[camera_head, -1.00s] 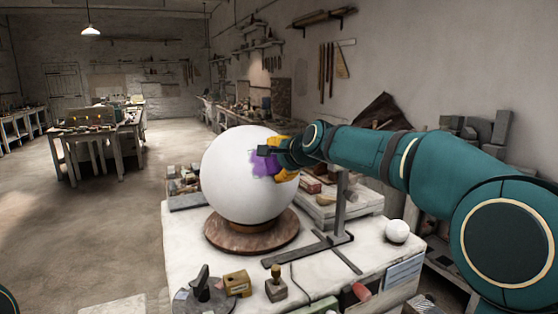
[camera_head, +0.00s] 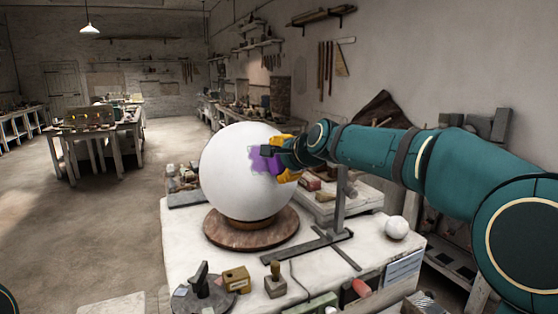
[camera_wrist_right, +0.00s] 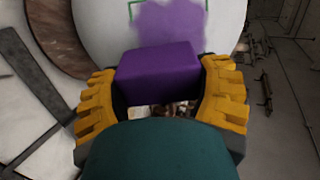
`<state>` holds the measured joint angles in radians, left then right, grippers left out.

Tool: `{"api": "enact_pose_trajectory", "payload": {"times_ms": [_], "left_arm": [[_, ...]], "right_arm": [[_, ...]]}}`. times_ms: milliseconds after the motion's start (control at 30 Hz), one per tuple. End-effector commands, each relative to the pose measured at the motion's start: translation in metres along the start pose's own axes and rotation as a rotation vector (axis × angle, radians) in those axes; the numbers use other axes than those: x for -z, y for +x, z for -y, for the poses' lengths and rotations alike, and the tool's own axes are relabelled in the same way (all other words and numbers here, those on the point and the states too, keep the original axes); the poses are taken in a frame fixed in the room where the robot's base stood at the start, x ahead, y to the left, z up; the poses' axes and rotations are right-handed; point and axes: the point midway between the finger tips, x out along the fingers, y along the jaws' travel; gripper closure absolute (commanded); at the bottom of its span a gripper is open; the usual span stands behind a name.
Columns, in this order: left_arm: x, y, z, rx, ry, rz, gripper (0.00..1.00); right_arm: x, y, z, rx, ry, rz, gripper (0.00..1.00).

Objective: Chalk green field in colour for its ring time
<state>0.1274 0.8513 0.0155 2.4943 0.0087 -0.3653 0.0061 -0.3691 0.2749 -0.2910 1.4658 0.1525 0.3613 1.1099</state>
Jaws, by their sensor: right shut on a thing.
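A large white plaster sphere (camera_head: 228,180) rests on a round wooden base (camera_head: 222,232) on the bench. A purple patch (camera_head: 256,158) marks its right side. In the right wrist view the purple patch (camera_wrist_right: 172,22) has a soft, uneven edge. Part of a thin green outline (camera_wrist_right: 131,12) shows at its left, with white inside; the rest is cut off or covered. My right gripper (camera_head: 279,162), with yellow fingers, is at the sphere's right side. It is shut on a purple chalk block (camera_wrist_right: 158,72) close to the surface; contact cannot be told. My left gripper is out of view.
A metal stand (camera_head: 340,205) rises right of the sphere, its flat bars lying on the bench. A small white ball (camera_head: 397,228) sits at the bench's right. A wooden block (camera_head: 236,279) and a stamp-like tool (camera_head: 275,282) stand at the front. Open floor lies left.

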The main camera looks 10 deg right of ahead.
Motion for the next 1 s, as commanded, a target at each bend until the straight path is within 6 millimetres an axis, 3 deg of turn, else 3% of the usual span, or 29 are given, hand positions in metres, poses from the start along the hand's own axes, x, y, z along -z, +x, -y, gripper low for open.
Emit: {"api": "enact_pose_trajectory", "payload": {"times_ms": [167,500,833,1000], "left_arm": [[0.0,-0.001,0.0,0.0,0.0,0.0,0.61],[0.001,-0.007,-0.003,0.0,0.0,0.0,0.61],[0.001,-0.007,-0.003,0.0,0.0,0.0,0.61],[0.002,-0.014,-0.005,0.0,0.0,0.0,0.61]], "right_arm": [[0.0,-0.002,0.002,0.002,0.0,0.0,0.74],[0.0,-0.024,0.002,0.002,-0.001,0.0,0.74],[0.0,-0.027,0.002,0.002,0.0,0.0,0.74],[0.0,-0.043,0.004,0.004,0.002,0.0,0.74]]}}
